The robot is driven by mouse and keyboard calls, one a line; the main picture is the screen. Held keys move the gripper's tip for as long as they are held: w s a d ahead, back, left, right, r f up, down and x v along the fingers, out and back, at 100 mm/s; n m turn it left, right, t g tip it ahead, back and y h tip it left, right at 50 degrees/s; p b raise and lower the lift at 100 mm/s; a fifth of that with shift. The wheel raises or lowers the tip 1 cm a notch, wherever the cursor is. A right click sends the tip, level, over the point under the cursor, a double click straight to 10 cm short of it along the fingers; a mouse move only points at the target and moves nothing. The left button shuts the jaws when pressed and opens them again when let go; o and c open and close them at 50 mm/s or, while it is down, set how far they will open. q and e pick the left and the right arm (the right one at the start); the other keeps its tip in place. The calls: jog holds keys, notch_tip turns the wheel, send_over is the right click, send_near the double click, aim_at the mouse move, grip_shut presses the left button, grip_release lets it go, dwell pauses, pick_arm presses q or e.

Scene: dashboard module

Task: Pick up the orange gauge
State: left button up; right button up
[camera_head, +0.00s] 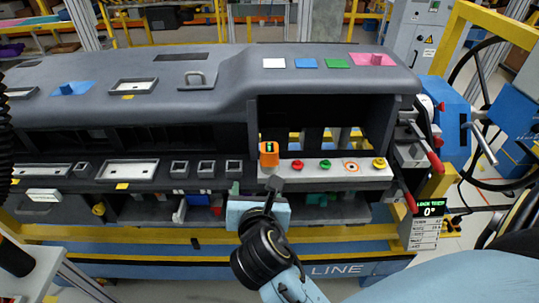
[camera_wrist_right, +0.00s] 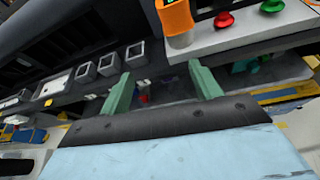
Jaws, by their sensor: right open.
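The orange gauge (camera_head: 269,154) stands upright at the left end of a light grey shelf (camera_head: 335,174) on the dashboard. It has a small dark and green display on top. In the right wrist view, the orange gauge (camera_wrist_right: 176,18) is at the top edge and partly cut off. My right gripper (camera_head: 255,188) is in front of and below the gauge, apart from it. In the right wrist view, its two green fingers (camera_wrist_right: 161,84) are spread with nothing held between them. My left gripper is not in view.
A red button (camera_head: 298,166), a green button (camera_head: 325,166) and a yellow knob (camera_head: 379,163) stand along the shelf. Red-handled levers (camera_head: 428,150) are at its right. Small square pockets (camera_head: 206,168) lie to its left. The opening above the shelf is clear.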

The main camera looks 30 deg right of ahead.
jog(key=h, duration=0.1)
send_near(268, 155)
jog(key=w, duration=0.1)
jog(key=shift+n+h, duration=0.3)
jog(key=shift+n, duration=0.1)
jog(key=x, duration=0.8)
jog(key=shift+s+d+f, duration=0.1)
jog(key=shift+f, duration=0.1)
jog(key=x, duration=0.3)
jog(key=b+x, duration=0.1)
jog(key=x, duration=0.1)
jog(key=shift+d+f, duration=0.1)
jog(key=shift+f, duration=0.3)
jog(key=c, duration=1.1)
jog(key=shift+c, duration=0.5)
jog(key=shift+r, duration=0.15)
